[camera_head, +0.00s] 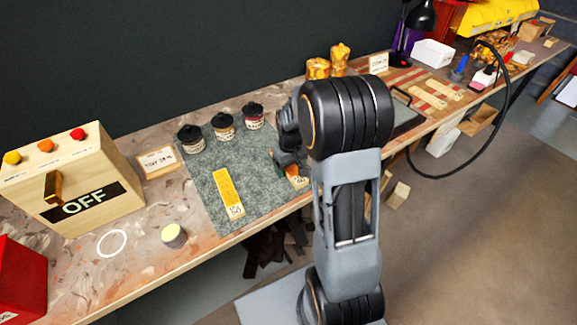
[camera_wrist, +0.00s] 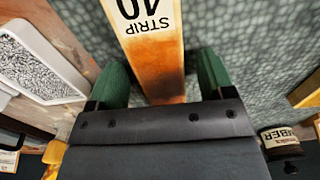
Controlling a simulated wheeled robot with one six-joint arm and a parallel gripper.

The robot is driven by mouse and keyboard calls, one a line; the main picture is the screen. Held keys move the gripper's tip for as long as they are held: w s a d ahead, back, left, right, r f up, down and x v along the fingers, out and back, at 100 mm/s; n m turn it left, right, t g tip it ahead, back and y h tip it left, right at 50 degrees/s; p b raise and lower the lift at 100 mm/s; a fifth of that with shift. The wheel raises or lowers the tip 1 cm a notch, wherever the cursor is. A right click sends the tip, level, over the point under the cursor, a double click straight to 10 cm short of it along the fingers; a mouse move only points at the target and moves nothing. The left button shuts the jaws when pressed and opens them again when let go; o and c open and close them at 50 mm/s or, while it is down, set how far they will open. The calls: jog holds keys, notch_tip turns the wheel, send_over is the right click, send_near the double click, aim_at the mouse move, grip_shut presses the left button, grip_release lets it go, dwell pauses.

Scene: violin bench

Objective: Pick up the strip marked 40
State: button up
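The strip marked 40 (camera_wrist: 158,62) is an orange-brown strip with a white label. It lies on the grey-green mat (camera_wrist: 245,35) in the wrist view, running between the two green fingers of my gripper (camera_wrist: 164,78). The gripper is open, with a small gap showing on each side of the strip. Its near end is hidden behind the gripper body. In the head view my gripper (camera_head: 288,158) is low over the mat's right part, and my arm hides much there. An orange strip end with a white label (camera_head: 299,180) shows beside it.
A yellow-orange strip (camera_head: 226,188) lies on the mat's left part. Three black-lidded jars (camera_head: 223,127) stand along the back. A white tray with grey speckled filling (camera_wrist: 38,62) is left in the wrist view. A switch box marked OFF (camera_head: 110,165) stands at left.

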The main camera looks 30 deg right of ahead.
jog(key=c, duration=0.9)
jog(key=shift+c, duration=0.3)
jog(key=shift+r, duration=0.15)
